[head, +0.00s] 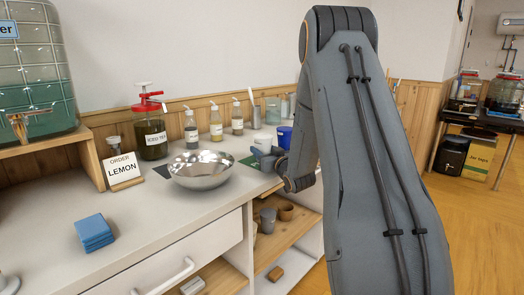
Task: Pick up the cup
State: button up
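Several cup-like things show in the head view, and I cannot tell which one is the cup. A blue cup (284,137) stands on the counter just left of my arm. A white round vessel (263,141) is to its left. A clear glass (272,110) stands behind them. A grey cup (268,220) and a brown cup (286,212) are on the open shelf below. My gripper (262,158) is low over the counter, in front of the blue and white vessels. It is small and partly hidden by my arm, so its fingers and any contact are unclear.
A metal bowl (201,172) stands left of my gripper. An order sign (123,170) reads LEMON. Blue folded cloths (94,232) lie on the counter (160,225), whose front is mostly clear.

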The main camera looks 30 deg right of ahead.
jog(key=c, duration=0.5)
notch_tip(320, 180, up, 10)
dwell(0.3)
dwell(0.3)
